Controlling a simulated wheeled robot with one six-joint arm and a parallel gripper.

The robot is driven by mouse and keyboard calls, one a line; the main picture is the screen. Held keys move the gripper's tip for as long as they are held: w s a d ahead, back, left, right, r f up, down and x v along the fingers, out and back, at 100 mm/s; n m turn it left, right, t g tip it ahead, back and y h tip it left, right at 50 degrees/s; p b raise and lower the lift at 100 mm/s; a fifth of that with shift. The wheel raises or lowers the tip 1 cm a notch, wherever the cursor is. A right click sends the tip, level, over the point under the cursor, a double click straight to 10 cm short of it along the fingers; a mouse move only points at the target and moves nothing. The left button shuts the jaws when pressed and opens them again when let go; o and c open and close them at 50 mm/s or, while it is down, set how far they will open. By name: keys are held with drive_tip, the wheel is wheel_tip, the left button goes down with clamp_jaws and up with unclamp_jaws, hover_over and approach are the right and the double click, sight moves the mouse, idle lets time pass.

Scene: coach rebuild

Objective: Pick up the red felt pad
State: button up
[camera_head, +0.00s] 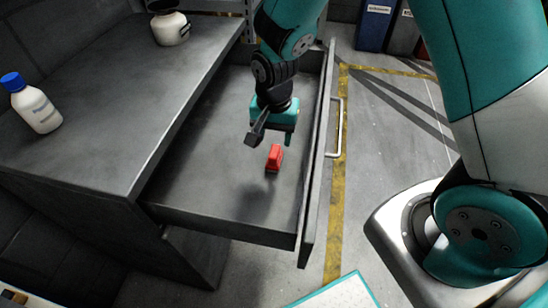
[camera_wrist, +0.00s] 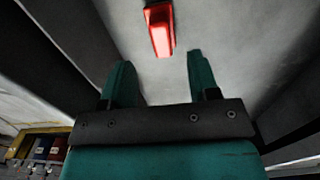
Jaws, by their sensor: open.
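The red felt pad (camera_head: 274,158) is a small red block lying on the floor of the open drawer (camera_head: 215,185). My gripper (camera_head: 272,138) is inside the drawer space, just above and behind the pad in the head view. In the wrist view the pad (camera_wrist: 159,28) is beyond the fingertips, between the lines of the two teal fingers of my gripper (camera_wrist: 159,75). The fingers are apart with nothing between them. The pad does not appear to touch either finger.
The drawer's front panel with a handle (camera_head: 337,128) stands close on the right. A grey cabinet top (camera_head: 110,90) at the left carries a white bottle with a blue cap (camera_head: 36,104) and a white jar (camera_head: 170,28). Binders (camera_head: 375,25) stand at the back.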

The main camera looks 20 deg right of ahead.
sight(275, 151)
drive_tip(key=shift+w+d+f, duration=0.1)
drive_tip(key=shift+f, duration=1.65)
drive_tip(key=shift+w+f, duration=0.1)
drive_tip(key=shift+f, duration=1.65)
drive_tip(key=c, duration=1)
